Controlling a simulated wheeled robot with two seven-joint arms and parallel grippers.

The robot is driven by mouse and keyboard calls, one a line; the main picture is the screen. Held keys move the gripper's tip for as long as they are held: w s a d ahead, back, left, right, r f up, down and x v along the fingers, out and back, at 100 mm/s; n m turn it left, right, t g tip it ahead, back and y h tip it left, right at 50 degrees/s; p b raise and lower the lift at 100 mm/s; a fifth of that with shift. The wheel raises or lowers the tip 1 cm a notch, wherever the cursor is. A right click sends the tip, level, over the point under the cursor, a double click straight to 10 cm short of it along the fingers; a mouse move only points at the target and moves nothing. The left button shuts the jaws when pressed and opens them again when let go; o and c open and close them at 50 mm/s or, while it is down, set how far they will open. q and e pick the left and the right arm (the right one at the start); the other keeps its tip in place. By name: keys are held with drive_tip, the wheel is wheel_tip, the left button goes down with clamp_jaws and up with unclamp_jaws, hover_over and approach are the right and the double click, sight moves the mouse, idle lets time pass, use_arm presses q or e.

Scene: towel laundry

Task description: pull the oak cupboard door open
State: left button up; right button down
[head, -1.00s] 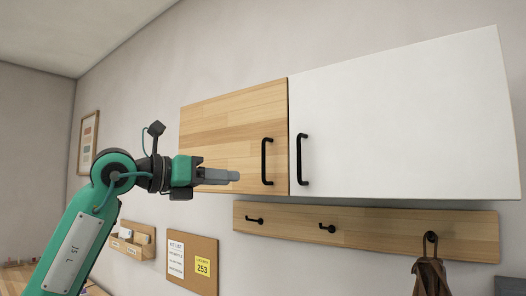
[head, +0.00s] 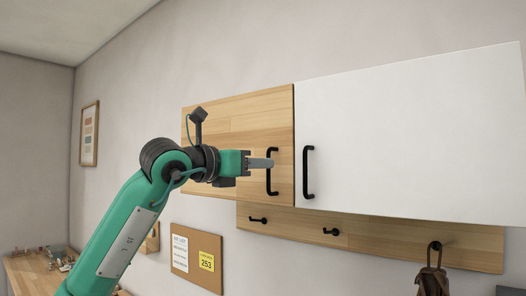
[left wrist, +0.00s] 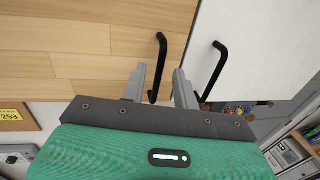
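The oak cupboard door (head: 235,125) is light wood and looks shut, with a black bar handle (head: 270,180) near its right edge. My left gripper (head: 264,163) is beside this handle in the head view, its grey fingertips overlapping it. In the left wrist view the fingers of my left gripper (left wrist: 160,72) are apart. The black oak-door handle (left wrist: 161,48) shows between them, with a gap visible on each side. I cannot tell whether either finger touches it. My right gripper is in neither view.
A white cupboard door (head: 410,130) with its own black handle (head: 308,173) is directly right of the oak door. Below runs a wooden hook rail (head: 380,238) with a brown item (head: 432,282) hanging. A cork board (head: 180,268) is on the wall at lower left.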

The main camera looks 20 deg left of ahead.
use_arm(q)
drive_tip(key=shift+p+x, duration=0.35)
drive_tip(key=shift+x, duration=0.75)
clamp_jaws()
drive_tip(key=shift+s, duration=0.1)
